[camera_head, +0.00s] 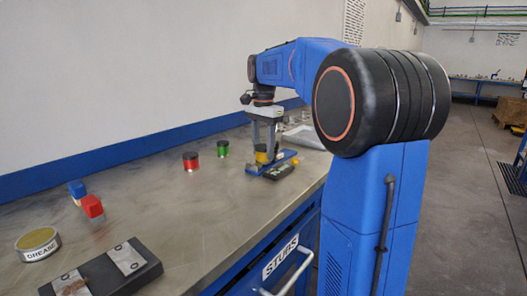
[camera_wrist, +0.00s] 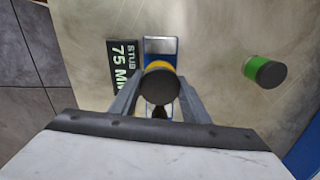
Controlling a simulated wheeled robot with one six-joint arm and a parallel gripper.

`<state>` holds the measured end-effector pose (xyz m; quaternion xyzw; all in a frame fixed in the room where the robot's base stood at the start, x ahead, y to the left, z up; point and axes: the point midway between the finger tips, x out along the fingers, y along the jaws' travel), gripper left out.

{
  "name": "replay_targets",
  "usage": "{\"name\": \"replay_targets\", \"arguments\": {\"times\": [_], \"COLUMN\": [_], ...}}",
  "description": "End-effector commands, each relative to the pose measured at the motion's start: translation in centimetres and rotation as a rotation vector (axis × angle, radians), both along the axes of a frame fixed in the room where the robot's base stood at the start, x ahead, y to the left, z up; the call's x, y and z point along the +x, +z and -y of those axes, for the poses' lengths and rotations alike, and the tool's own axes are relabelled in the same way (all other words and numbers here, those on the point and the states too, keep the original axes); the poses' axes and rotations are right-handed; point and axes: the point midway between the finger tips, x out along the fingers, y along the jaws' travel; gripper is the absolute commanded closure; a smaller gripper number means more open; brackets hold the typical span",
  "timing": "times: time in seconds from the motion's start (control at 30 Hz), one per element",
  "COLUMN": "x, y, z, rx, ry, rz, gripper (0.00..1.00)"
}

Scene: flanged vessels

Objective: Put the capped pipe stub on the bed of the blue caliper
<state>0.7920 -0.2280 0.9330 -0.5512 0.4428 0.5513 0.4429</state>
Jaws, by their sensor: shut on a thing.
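The capped pipe stub is yellow with a dark round cap; it shows in the wrist view (camera_wrist: 160,88) and as a yellow patch in the head view (camera_head: 261,154). My gripper (camera_head: 267,148) points down and is shut on it, one finger on each side in the wrist view (camera_wrist: 160,98). The blue caliper (camera_head: 282,158) lies on the bench directly below the gripper; its blue and silver end shows beyond the stub in the wrist view (camera_wrist: 160,46). The stub is upright over the caliper. I cannot tell whether its base touches the bed.
A black plate (camera_wrist: 122,68) reading "STUB 75 MM" lies beside the caliper. A green stub (camera_head: 222,149) and a red stub (camera_head: 191,162) stand to the left. A grease tin (camera_head: 38,244), small blocks and a dark tray (camera_head: 140,272) are nearer. The bench middle is clear.

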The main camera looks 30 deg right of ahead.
Motion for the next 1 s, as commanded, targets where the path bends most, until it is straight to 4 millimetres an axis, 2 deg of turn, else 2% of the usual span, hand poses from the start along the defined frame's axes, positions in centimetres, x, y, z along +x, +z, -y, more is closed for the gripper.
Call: {"name": "replay_targets", "arguments": {"times": [0.1,0.43,0.47,0.5,0.53,0.87,1.0], "x": [0.0,0.0,0.0,0.0,0.0,0.0,0.1], "y": [-0.8,-1.0,-1.0,-1.0,-1.0,-0.8,0.3], "z": [0.0,0.0,0.0,0.0,0.0,0.0,0.0], "rx": [0.0,0.0,0.0,0.0,0.0,0.0,-0.001], "ry": [0.0,0.0,0.0,0.0,0.0,0.0,0.0], "rz": [0.0,0.0,0.0,0.0,0.0,0.0,0.002], "gripper": [0.9,0.9,0.53,0.43,0.39,0.39,0.39]}}
